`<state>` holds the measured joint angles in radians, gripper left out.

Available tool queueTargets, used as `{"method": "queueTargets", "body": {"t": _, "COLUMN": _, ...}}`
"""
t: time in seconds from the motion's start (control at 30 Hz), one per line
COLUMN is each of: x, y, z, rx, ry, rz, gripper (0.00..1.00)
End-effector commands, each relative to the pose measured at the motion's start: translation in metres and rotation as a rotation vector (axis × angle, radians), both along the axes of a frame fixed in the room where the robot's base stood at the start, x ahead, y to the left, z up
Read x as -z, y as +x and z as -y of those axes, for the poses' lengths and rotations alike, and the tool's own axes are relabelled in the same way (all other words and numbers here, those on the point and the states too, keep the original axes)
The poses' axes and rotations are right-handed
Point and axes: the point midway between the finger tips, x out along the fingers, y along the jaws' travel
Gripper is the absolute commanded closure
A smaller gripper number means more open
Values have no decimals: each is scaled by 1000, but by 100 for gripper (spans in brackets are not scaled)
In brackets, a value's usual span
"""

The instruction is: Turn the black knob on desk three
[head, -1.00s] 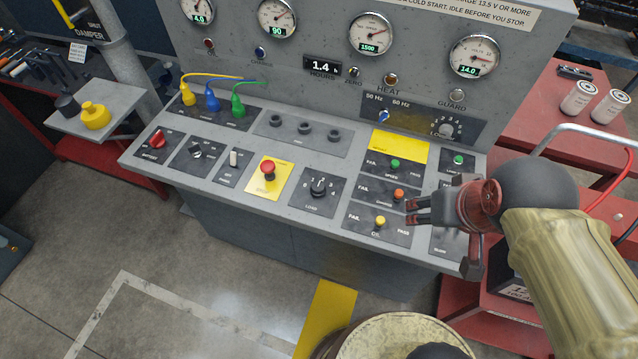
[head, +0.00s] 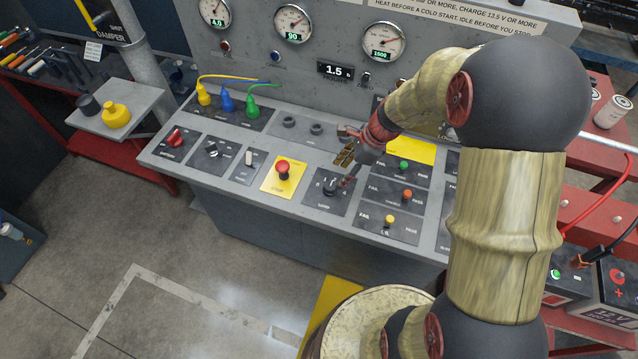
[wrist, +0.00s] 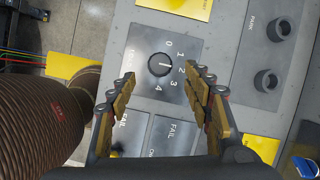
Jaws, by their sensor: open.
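A round black knob (head: 331,187) marked LOAD, with a dial from 0 to 4, is on the sloped top of the grey desk (head: 262,206). In the wrist view the knob (wrist: 160,65) shows a white pointer line, and the numbers curve around its right side. My gripper (head: 348,168) is open and empty above the LOAD panel. In the wrist view the gripper (wrist: 160,77) has one finger on each side of the knob's lower edge, with clear room between fingers and knob. I see no contact.
A red stop button (head: 283,169) on a yellow plate is left of the knob. FAIL/PASS panels with a green (head: 404,165), an orange (head: 407,195) and a yellow button (head: 390,219) are to the right.

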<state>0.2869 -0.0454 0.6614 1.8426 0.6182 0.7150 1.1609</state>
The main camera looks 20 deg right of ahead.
Motion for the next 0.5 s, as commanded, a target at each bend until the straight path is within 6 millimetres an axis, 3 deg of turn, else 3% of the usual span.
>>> {"method": "queueTargets", "body": {"t": 0.23, "x": 9, "y": 1, "z": -3, "rx": 94, "ry": 15, "rz": -36, "gripper": 50}}
{"method": "queueTargets", "body": {"t": 0.5, "x": 47, "y": 7, "z": -17, "rx": 91, "ry": 14, "rz": -36, "gripper": 50}}
